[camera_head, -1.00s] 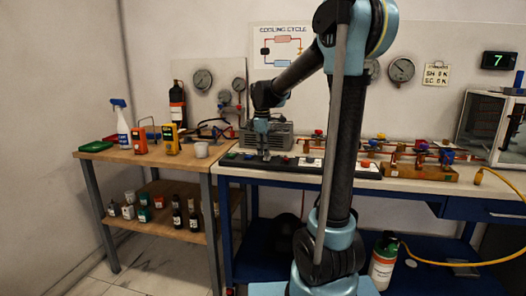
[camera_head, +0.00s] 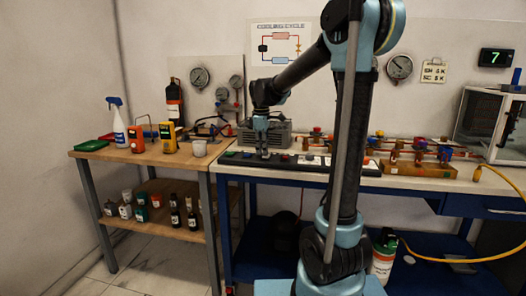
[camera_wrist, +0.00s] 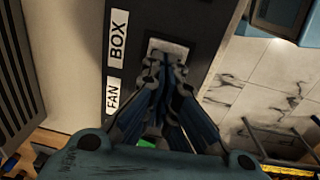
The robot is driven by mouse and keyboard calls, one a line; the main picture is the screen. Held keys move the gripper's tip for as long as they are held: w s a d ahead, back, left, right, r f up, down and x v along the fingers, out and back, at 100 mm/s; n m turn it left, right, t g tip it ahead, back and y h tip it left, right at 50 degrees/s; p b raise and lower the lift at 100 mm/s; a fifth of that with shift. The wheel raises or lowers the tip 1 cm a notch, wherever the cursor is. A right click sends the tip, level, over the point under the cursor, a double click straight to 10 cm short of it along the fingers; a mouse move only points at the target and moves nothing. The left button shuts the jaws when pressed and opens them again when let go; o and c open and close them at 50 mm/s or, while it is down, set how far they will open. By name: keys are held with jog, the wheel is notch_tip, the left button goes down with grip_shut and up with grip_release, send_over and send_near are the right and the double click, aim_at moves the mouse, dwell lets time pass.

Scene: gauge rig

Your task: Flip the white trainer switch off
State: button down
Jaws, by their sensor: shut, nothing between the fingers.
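The black trainer strip (camera_head: 340,166) lies along the front of the workbench in the head view, with green, red and white controls on it. My gripper (camera_head: 263,156) points down at the strip, between a green control (camera_head: 247,155) and a red one (camera_head: 284,157). In the wrist view my gripper (camera_wrist: 167,62) is shut and empty, its fingertips at the edge of a pale switch plate (camera_wrist: 168,47). White labels BOX (camera_wrist: 117,38) and FAN (camera_wrist: 112,95) sit beside it. The fingers hide part of the plate, and I cannot tell the lever's position or whether they touch it.
A grey crate (camera_head: 280,136) stands just behind my gripper. Copper piping with coloured valves (camera_head: 415,155) is on the bench at the right. A wooden side table (camera_head: 150,156) holds a spray bottle and meters. A yellow hose (camera_head: 450,260) runs at the lower right.

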jog(key=shift+s+a, duration=0.1)
jog(key=shift+s, duration=0.25)
notch_tip(320, 180, up, 14)
jog(key=w, duration=0.1)
jog(key=shift+w+d, duration=0.2)
jog(key=shift+w, duration=0.2)
dwell(0.5)
jog(key=s+d+f+m, duration=0.5)
jog(key=s+f, duration=0.4)
jog(key=s, duration=0.2)
jog(key=s+d+f+m+t, duration=0.1)
jog(key=s+d+f+m, duration=0.4)
jog(key=s+f, duration=0.4)
jog(key=s+d+f+m, duration=0.5)
jog(key=s+f, duration=0.5)
jog(key=s, duration=0.3)
jog(key=shift+d, duration=0.65)
jog(key=shift+f, duration=0.1)
